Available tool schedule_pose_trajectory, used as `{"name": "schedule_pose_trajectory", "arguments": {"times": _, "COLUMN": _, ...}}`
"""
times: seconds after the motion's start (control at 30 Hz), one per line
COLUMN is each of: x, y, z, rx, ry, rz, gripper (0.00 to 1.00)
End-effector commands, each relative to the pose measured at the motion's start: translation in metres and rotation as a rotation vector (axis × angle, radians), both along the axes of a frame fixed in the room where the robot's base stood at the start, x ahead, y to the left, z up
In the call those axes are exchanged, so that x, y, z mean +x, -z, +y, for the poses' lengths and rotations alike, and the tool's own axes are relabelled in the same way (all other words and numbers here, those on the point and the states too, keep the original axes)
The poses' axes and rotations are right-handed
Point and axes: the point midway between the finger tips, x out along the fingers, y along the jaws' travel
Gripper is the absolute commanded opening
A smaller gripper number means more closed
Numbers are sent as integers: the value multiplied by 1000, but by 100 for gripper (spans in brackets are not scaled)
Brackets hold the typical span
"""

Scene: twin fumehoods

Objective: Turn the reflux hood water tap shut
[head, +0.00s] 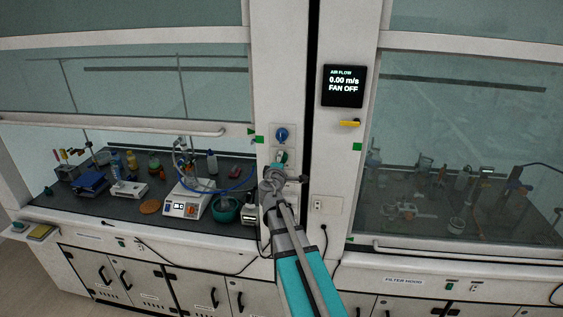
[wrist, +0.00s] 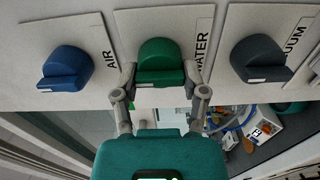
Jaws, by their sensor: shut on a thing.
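The green water tap knob (wrist: 159,57) is in the middle of the wrist view, on a white plate marked WATER. My gripper (wrist: 160,78) has one finger on each side of the knob and is shut on it. A pale mark shows on the knob's lower edge in the wrist view. In the head view the green knob (head: 281,156) is on the post between the two hoods, partly covered by my gripper (head: 274,174).
The blue AIR knob (wrist: 66,68) and the dark VACUUM knob (wrist: 257,58) flank the water knob closely. Left of the post, the left hood's sash is raised over a hotplate (head: 187,204), glassware and blue tubing. The yellow handle (head: 349,123) sits below the air flow display (head: 343,86).

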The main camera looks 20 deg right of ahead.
Motion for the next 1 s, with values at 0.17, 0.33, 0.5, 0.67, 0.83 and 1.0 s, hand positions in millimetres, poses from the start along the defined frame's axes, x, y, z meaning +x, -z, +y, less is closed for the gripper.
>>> {"name": "schedule_pose_trajectory", "arguments": {"times": 0.17, "x": -1, "y": 1, "z": -1, "rx": 6, "ry": 3, "rz": -3, "gripper": 8}}
{"name": "schedule_pose_trajectory", "arguments": {"times": 0.33, "x": -1, "y": 1, "z": -1, "rx": 6, "ry": 3, "rz": -3, "gripper": 58}}
{"name": "schedule_pose_trajectory", "arguments": {"times": 0.5, "x": -1, "y": 1, "z": 0, "rx": 5, "ry": 2, "rz": -2, "gripper": 89}}
{"name": "schedule_pose_trajectory", "arguments": {"times": 0.67, "x": -1, "y": 0, "z": 0, "rx": 4, "ry": 1, "rz": -1, "gripper": 91}}
{"name": "schedule_pose_trajectory", "arguments": {"times": 0.83, "x": 0, "y": 0, "z": 0, "rx": 2, "ry": 1, "rz": -2, "gripper": 91}}
{"name": "schedule_pose_trajectory", "arguments": {"times": 1.0, "x": -3, "y": 0, "z": 1, "rx": 2, "ry": 0, "rz": -2, "gripper": 91}}
